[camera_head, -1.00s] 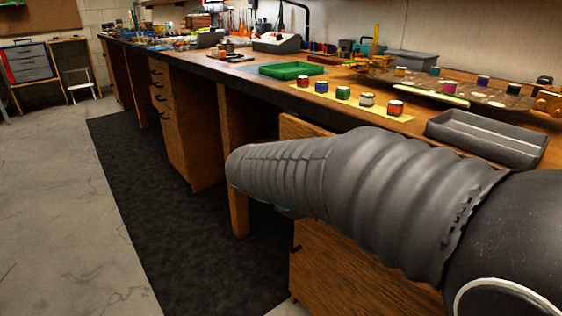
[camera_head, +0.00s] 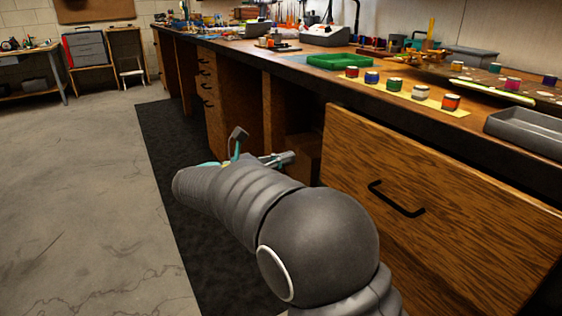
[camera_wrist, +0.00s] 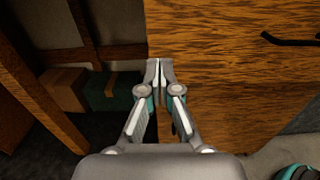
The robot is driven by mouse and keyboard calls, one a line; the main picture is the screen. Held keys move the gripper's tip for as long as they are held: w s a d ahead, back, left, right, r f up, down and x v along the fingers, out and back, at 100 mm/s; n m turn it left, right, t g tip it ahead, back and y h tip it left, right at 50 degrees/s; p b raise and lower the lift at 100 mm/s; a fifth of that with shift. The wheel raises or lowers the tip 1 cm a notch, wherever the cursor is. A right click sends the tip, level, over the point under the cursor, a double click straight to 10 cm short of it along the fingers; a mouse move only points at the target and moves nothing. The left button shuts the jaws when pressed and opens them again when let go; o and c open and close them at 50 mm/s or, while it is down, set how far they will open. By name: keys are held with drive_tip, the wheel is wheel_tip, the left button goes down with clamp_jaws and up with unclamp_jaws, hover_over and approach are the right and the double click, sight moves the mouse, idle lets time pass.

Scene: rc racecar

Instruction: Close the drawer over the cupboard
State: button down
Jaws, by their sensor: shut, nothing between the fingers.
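The drawer is a large wooden front (camera_head: 460,225) with a black bar handle (camera_head: 397,200), at the right of the head view under the worktop. Its front appears to stand out from the bench. In the wrist view a wooden front (camera_wrist: 215,40) fills the upper right, with a black handle (camera_wrist: 290,41) at its right. My gripper (camera_head: 287,157) is beside the left edge of the front in the head view. In the wrist view my gripper (camera_wrist: 160,70) is shut and empty, its tips at the front's left edge. Contact cannot be told. The cupboard below is mostly hidden by my arm.
The worktop carries paint pots (camera_head: 421,92), a green tray (camera_head: 340,61) and a grey tray (camera_head: 528,130). A drawer stack (camera_head: 207,85) stands farther left. A dark mat (camera_head: 175,150) lies along the bench. The concrete floor (camera_head: 80,190) at left is clear.

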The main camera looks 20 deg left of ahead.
sight(328, 146)
drive_tip(key=x, duration=1)
drive_tip(key=shift+d, duration=0.1)
drive_tip(key=shift+p+x, duration=1.25)
drive_tip(key=shift+x, duration=1.3)
drive_tip(key=shift+r, duration=0.1)
